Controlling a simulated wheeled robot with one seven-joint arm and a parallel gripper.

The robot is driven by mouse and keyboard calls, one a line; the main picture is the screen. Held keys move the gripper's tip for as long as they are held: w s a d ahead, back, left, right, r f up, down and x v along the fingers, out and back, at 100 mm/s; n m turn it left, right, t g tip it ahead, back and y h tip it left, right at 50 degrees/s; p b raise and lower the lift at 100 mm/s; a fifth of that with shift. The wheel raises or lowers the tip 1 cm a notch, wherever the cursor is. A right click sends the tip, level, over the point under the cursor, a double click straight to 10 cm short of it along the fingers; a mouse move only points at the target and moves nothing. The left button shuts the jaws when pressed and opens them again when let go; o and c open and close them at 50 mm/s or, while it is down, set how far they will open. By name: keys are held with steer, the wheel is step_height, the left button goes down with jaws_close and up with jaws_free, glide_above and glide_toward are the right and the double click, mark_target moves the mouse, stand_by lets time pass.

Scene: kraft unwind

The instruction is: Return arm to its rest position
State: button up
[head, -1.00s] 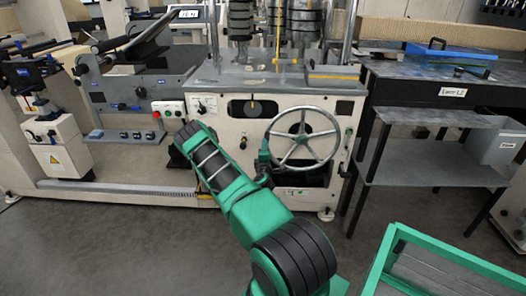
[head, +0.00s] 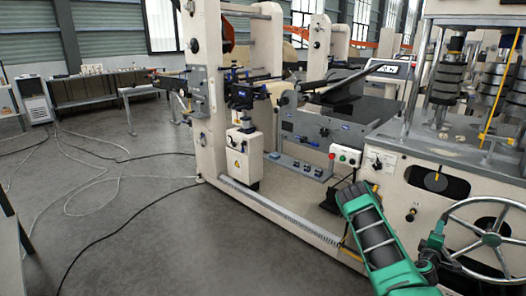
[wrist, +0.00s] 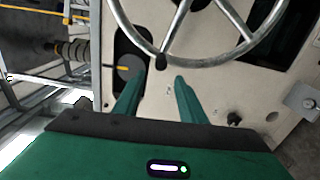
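My green and black arm (head: 372,240) reaches in from the lower right of the head view. My gripper (head: 432,252) is at its end, close to the left rim of the metal handwheel (head: 492,240) on the cream machine. In the wrist view my gripper (wrist: 157,78) shows two green fingers standing apart with nothing between them. The handwheel (wrist: 197,58) crosses the top of that view, beyond the fingertips. I cannot tell whether any part of the gripper touches the wheel.
The cream machine front (head: 400,190) with a red and green button box (head: 345,155) stands close by the arm. A low base rail (head: 275,208) runs along the floor. Open grey floor (head: 130,220) lies to the left, crossed by loose cables (head: 115,230).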

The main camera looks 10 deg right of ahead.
steer(key=s+d+r+m+g+h, duration=0.1)
steer(key=s+r+m+g+h, duration=0.1)
steer(key=s+r+m+g, duration=0.3)
steer(key=s+d+r+m+g+h, duration=0.15)
steer(key=r+m, duration=0.25)
steer(key=r, duration=0.4)
steer(key=s+a+r+m+g+y, duration=0.3)
steer(key=s+r+m+g, duration=0.1)
steer(key=s+m+g, duration=0.3)
steer(key=s+a+r+t+y, duration=0.1)
steer(key=s+a+y, duration=0.4)
steer(key=a, duration=0.9)
steer(key=s+a+r+n+t+y, duration=0.1)
steer(key=s+a+r+y, duration=0.3)
steer(key=a, duration=1)
steer(key=s+a+r+n+t+y, duration=0.1)
steer(key=s+a+y, duration=0.5)
steer(key=a, duration=0.8)
steer(key=shift+s+a+r, duration=0.15)
steer(key=shift+s+r, duration=0.55)
steer(key=shift+r, duration=0.05)
steer(key=shift+y, duration=0.25)
